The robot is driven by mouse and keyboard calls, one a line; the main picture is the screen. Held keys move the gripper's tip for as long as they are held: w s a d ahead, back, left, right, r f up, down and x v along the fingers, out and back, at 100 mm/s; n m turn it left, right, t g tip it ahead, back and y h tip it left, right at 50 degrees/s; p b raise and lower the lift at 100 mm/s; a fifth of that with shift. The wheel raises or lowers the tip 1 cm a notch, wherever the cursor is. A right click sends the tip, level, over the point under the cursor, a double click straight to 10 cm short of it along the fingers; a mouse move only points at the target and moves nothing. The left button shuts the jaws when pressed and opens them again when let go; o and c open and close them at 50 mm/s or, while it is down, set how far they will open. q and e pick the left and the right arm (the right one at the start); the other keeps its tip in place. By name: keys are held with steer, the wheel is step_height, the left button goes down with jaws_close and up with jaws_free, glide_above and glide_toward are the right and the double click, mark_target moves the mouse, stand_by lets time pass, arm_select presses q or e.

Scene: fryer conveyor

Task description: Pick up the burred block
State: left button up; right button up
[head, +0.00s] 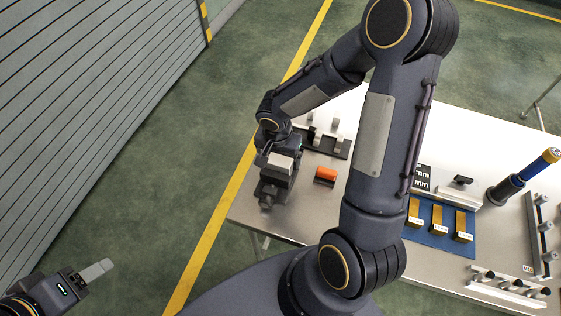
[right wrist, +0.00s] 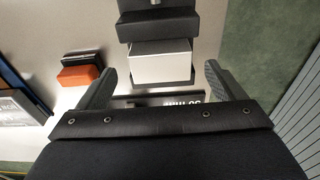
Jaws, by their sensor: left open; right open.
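A pale block, likely the burred block (head: 281,163), sits in a dark vise-like fixture (head: 267,190) near the table's left end. In the right wrist view the pale block (right wrist: 161,62) is a plain light box between dark jaws. My right gripper (head: 272,153) is at the block, largely hidden by its own arm. In the right wrist view my right gripper (right wrist: 160,80) is open. Its two fingers stand on either side of the block, with gaps on both sides. My left gripper (head: 95,272) is at the lower left, away from the table, open and empty.
An orange-and-black object (head: 325,175) lies right of the fixture; a dark rack (head: 322,142) stands behind. A blue mat (head: 425,237) with several gold blocks, a blue-handled tool (head: 525,173) and metal racks occupy the table's right side. A slatted wall (head: 90,90) is left.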

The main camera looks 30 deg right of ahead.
mark_target(280, 160)
steer(key=f, duration=0.3)
steer(key=f+p, duration=0.1)
steer(key=f, duration=0.1)
steer(key=shift+w+d+f, duration=0.3)
steer(key=shift+f, duration=0.05)
steer(key=shift+r, duration=0.1)
steer(key=c, duration=1.3)
